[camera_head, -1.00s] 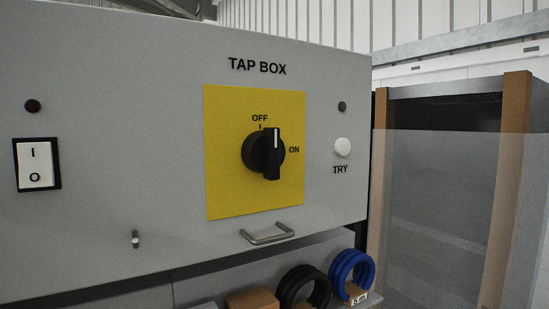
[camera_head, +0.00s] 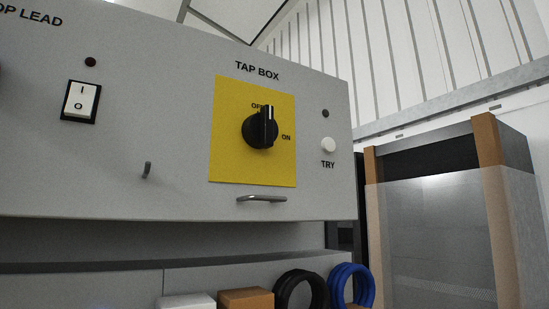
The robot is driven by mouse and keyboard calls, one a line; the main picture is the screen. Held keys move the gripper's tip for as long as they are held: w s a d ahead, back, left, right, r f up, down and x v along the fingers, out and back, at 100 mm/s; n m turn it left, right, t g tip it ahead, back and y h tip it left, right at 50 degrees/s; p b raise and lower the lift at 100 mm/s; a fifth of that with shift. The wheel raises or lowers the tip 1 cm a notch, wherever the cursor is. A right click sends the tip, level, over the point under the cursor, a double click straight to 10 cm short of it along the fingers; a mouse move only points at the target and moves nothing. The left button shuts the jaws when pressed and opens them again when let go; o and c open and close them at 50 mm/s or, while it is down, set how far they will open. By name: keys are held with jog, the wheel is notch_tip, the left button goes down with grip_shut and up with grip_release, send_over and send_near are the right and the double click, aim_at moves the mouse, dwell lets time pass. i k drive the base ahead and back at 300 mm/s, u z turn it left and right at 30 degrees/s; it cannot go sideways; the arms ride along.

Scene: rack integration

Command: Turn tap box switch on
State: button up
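The tap box (camera_head: 310,185) is a grey panel labelled TAP BOX. Its switch (camera_head: 261,130) is a black rotary knob on a yellow plate (camera_head: 228,150), right of the panel's middle. The knob's white line points up, towards OFF; ON is marked to its right. A round white TRY button (camera_head: 328,145) sits right of the plate, with a small dark lamp (camera_head: 325,113) above it. A metal handle (camera_head: 261,199) is below the plate. My gripper does not show in this view, and nothing touches the knob.
A white rocker switch (camera_head: 81,101) and a small toggle (camera_head: 147,169) are on the panel's left. Black (camera_head: 299,291) and blue (camera_head: 350,287) cable coils sit below. A wrapped crate with wooden posts (camera_head: 485,140) stands at right. The space before the panel looks clear.

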aim_at(260, 130)
jog(key=u, duration=0.1)
jog(key=k, duration=0.3)
jog(key=z, duration=0.8)
jog(key=i, duration=1.2)
jog(key=u, duration=0.1)
